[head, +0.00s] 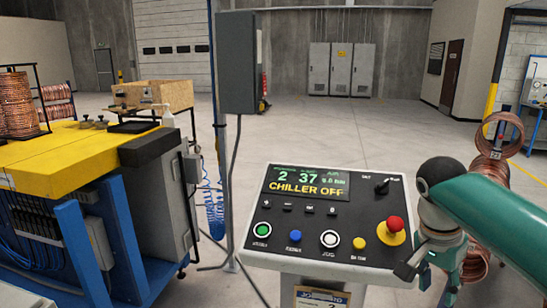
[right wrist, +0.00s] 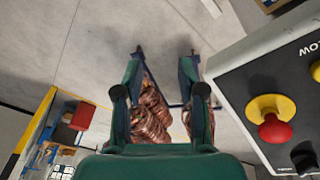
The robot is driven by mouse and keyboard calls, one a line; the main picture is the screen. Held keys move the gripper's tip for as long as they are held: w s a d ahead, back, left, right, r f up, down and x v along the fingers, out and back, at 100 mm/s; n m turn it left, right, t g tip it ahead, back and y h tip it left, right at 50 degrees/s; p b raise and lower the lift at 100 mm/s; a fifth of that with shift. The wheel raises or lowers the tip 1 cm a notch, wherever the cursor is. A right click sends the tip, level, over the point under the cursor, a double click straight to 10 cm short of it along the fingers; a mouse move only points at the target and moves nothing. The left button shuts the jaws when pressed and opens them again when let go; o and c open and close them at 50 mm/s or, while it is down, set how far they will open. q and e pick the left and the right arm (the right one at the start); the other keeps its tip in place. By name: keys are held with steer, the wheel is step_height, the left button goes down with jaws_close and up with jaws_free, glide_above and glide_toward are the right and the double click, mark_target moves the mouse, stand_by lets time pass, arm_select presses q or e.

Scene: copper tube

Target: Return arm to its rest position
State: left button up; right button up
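My right arm (head: 490,205) is teal and comes in from the right edge of the head view. It is bent down beside the control panel (head: 258,240). My right gripper (head: 428,278) hangs at the panel's right edge, fingers pointing down. In the right wrist view the gripper (right wrist: 162,54) has its two fingers apart, with only grey floor between the tips. Copper coils (right wrist: 150,118) show beyond the fingers and look apart from them. My left arm and gripper are not in view.
The panel's red emergency button (head: 395,224) is close to my right arm; it also shows in the right wrist view (right wrist: 275,130). Copper coils (head: 503,134) stand behind the arm. A yellow-topped machine (head: 60,150) is at left. Open floor (head: 350,125) lies behind the panel.

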steer(key=s+a+f+n+g+y, duration=0.1)
steer(key=s+a+f, duration=0.1)
steer(key=f, duration=0.8)
steer(key=s+a+f+n+g+y, duration=0.1)
steer(key=s+a+f+n+g, duration=0.1)
steer(key=f, duration=0.8)
steer(key=s+a+f+n+g+y, duration=0.1)
steer(key=s+a+f, duration=0.15)
steer(key=f, duration=0.75)
steer(key=s+a+f+n+y, duration=0.35)
steer(key=s+a+f, duration=0.85)
steer(key=s+f, duration=0.4)
steer(key=w+t, duration=0.1)
steer(key=w+n+t, duration=0.2)
steer(key=w+t, duration=0.1)
steer(key=shift+d+r, duration=0.25)
steer(key=shift+r, duration=0.15)
